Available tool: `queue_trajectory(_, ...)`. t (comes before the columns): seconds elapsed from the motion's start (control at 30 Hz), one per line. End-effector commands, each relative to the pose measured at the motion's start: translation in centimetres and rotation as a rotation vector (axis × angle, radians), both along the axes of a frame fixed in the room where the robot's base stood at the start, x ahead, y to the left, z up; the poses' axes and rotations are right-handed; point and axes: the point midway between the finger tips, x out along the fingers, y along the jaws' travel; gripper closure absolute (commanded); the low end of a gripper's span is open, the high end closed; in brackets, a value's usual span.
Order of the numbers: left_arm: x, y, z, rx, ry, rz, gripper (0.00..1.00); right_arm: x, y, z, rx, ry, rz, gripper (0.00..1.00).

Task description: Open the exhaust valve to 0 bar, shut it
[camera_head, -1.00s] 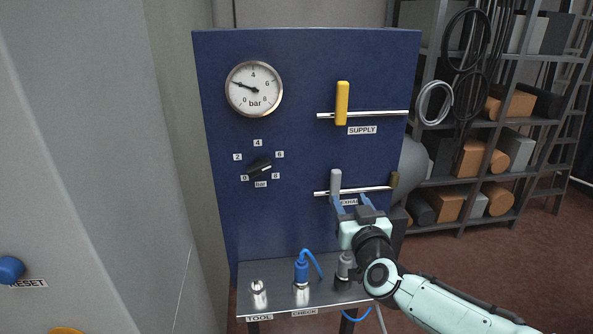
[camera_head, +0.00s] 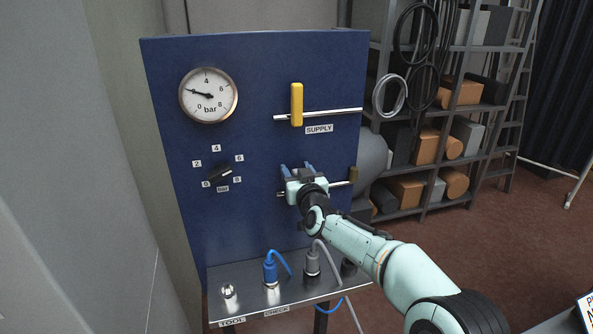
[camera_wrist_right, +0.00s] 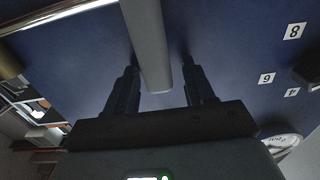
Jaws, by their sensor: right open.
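The exhaust valve's grey handle (camera_wrist_right: 148,45) shows in the right wrist view, reaching down between my two fingers. In the head view my right gripper (camera_head: 297,169) hides the handle and its label; only the ends of its pipe (camera_head: 340,184) show. The same gripper (camera_wrist_right: 160,72) is open around the handle in the wrist view, with a gap on both sides. The gauge (camera_head: 208,95) has its needle pointing left and slightly up, at about 2 bar. My left gripper is not in view.
The yellow supply handle (camera_head: 296,104) stands upright across its pipe above my gripper. A black selector knob (camera_head: 220,173) is at left on the blue panel (camera_head: 250,70). Blue (camera_head: 270,270) and grey (camera_head: 312,262) plugs with cables stand on the metal shelf (camera_head: 245,300) below.

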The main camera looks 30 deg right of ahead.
Motion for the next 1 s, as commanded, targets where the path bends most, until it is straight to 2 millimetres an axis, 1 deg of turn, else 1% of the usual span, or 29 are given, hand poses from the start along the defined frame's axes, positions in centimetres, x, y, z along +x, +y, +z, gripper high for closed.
queue_trajectory(0.2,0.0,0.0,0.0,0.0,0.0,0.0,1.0,0.0,0.0,-0.1,0.0,0.001,0.0,0.47)
queue_trajectory(0.23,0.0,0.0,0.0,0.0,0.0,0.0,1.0,0.0,0.0,-0.1,0.0,0.001,0.0,0.53)
queue_trajectory(0.27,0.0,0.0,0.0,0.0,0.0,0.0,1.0,0.0,0.0,-0.1,0.0,0.001,0.0,0.63)
queue_trajectory(0.3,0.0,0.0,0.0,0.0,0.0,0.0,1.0,0.0,0.0,-0.1,0.0,0.001,0.0,0.76)
queue_trajectory(0.37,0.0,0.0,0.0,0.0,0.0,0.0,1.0,0.0,0.0,-0.1,0.0,0.001,0.0,0.96)
queue_trajectory(0.4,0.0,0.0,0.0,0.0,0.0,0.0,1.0,0.0,0.0,-0.1,0.0,0.001,0.0,1.0)
queue_trajectory(0.57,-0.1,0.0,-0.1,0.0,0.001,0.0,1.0,0.0,0.0,-0.1,0.003,0.0,0.0,1.0)
queue_trajectory(0.73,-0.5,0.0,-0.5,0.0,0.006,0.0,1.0,-0.1,-0.2,-0.2,0.033,-0.006,0.0,1.0)
queue_trajectory(0.87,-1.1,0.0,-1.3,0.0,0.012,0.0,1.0,-0.2,-0.5,-0.3,0.088,-0.021,0.0,1.0)
queue_trajectory(1.0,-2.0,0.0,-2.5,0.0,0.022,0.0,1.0,-0.3,-1.0,-0.5,0.181,-0.043,-0.001,1.0)
